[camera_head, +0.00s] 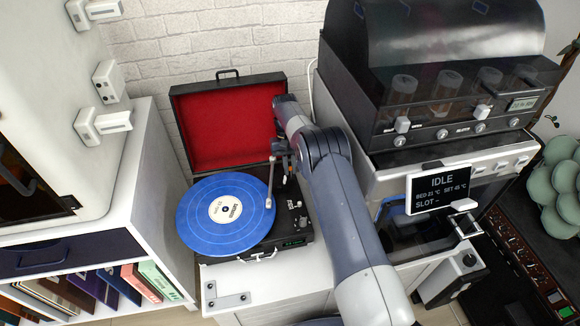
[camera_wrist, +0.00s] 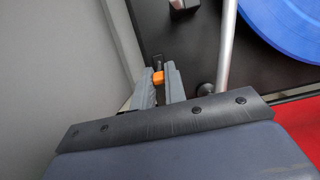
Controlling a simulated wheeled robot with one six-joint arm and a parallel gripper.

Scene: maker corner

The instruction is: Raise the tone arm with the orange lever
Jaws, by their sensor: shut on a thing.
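The turntable is an open black case with a red-lined lid (camera_head: 228,120) and a blue record (camera_head: 225,238) on its platter. The silver tone arm (camera_head: 271,182) runs along the record's right side in the head view; it also shows as a silver tube in the wrist view (camera_wrist: 228,45). In the wrist view the orange lever (camera_wrist: 158,77) sits between the fingertips of my gripper (camera_wrist: 161,82), which is shut on it. Whether the tone arm's head touches the record is too small to tell.
A white shelf with books (camera_head: 120,283) stands left of the turntable. A dark machine with knobs (camera_head: 450,95) and a display reading IDLE (camera_head: 440,188) stand to the right. A brick wall is behind. The white top in front of the case (camera_head: 270,275) is mostly clear.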

